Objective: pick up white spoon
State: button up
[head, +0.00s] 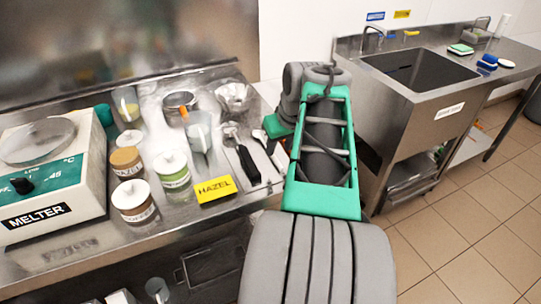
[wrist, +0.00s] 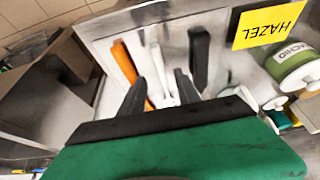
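The white spoon (wrist: 158,62) lies on the steel counter between an orange-handled utensil (wrist: 125,62) and a black-handled one (wrist: 199,55). My gripper (wrist: 160,88) is open in the wrist view. Its two dark fingers stand on either side of the white handle, with a gap to each side. Whether the fingertips are at the spoon's height I cannot tell. In the head view my arm hides most of the gripper.
A yellow HAZEL sign (head: 215,190) stands beside the utensils. Several lidded jars, including the pistachio jar (head: 172,171), and a melter (head: 52,165) stand to the left. A clear jug (head: 199,130) stands behind. A sink (head: 418,68) is at the right.

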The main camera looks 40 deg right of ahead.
aim_at(275, 157)
jog(key=x, duration=0.5)
jog(key=shift+w+f, duration=0.1)
jog(key=shift+w, duration=0.15)
jog(key=shift+c, duration=0.2)
grip_shut()
